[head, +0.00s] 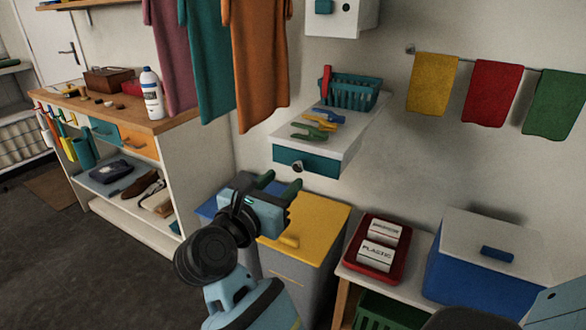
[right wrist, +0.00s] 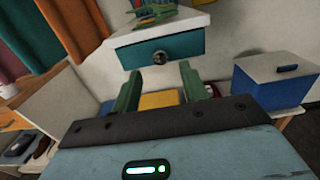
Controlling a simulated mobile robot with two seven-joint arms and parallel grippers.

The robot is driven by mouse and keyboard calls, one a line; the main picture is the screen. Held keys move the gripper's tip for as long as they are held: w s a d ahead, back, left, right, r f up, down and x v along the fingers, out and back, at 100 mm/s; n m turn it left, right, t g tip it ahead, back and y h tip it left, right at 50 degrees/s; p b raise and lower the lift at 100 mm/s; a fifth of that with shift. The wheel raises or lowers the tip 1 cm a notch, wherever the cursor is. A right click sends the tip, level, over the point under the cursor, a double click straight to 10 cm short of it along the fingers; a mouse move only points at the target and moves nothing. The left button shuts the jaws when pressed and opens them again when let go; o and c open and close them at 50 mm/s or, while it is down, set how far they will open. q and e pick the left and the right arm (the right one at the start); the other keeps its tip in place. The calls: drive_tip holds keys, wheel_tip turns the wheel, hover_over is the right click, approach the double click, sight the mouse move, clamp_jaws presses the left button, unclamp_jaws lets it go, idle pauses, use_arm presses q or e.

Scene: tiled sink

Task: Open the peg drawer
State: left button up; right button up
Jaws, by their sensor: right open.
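The peg drawer (head: 322,167) has a teal front with a round metal knob (head: 298,166) and sits in a white wall-mounted unit. Its front looks flush, so it appears shut. Several coloured pegs (head: 314,130) lie on top of the unit. My right gripper (head: 279,184) is open and empty, below and slightly left of the drawer front in the head view. In the right wrist view the drawer front (right wrist: 184,48) and knob (right wrist: 160,58) show just beyond and above the two green fingers (right wrist: 160,80). The fingers look apart from the knob. My left gripper is not in view.
A teal basket (head: 350,92) stands on the unit. Bins with a yellow lid (head: 325,222) and a blue lid are below. Hanging clothes (head: 258,60) are at the upper left. A low table with a red tray (head: 400,262) and a blue box (head: 470,285) stands right.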

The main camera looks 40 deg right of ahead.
sight(297, 167)
drive_tip(key=x, duration=0.6)
clamp_jaws()
idle(0.3)
